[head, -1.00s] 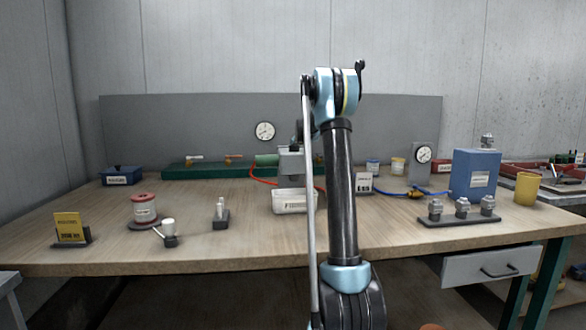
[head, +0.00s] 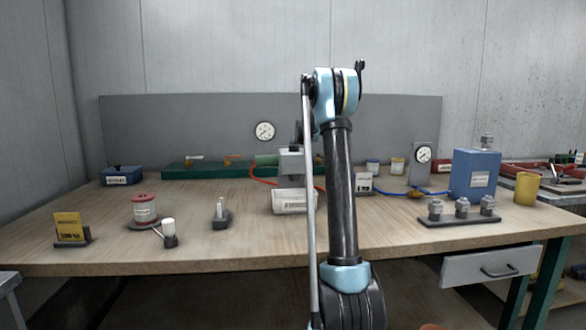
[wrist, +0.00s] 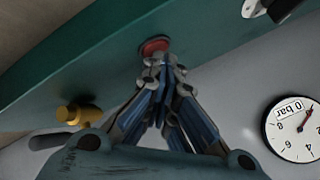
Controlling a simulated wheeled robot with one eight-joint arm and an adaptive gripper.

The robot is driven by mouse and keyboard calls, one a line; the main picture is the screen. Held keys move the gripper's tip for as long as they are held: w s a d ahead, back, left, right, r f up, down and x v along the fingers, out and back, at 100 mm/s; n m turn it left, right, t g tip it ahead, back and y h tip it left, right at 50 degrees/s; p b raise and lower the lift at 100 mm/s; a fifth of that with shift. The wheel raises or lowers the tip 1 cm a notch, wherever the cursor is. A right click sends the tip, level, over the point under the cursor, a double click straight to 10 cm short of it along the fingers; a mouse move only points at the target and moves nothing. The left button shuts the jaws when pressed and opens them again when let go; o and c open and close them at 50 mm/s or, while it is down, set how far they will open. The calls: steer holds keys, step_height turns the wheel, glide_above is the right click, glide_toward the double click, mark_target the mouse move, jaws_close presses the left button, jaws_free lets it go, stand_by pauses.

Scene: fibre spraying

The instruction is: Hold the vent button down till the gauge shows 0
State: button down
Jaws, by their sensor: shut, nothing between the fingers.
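In the wrist view a round red button (wrist: 154,46) sits on the green rail (wrist: 100,55). My gripper (wrist: 162,62) is shut and empty, its fingertips at the button's lower edge and overlapping it. They seem to touch it; how far it is pressed I cannot tell. A round white gauge (wrist: 293,131) is at the right of the wrist view, seen tilted, with a red needle and a label that reads "0 bar" or "10 bar". The needle's exact value is unclear. In the head view a gauge (head: 265,131) hangs on the back panel, and my arm hides the gripper and button.
A yellow valve handle (wrist: 78,115) is left of my gripper. On the bench are a white bin (head: 293,207), a blue box (head: 473,176), a second gauge (head: 424,154) and a red-topped spool (head: 144,209). The bench front has free room between the small items.

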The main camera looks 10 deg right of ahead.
steer(key=shift+r, duration=0.85)
step_height(320, 180, up, 5)
stand_by(0.8)
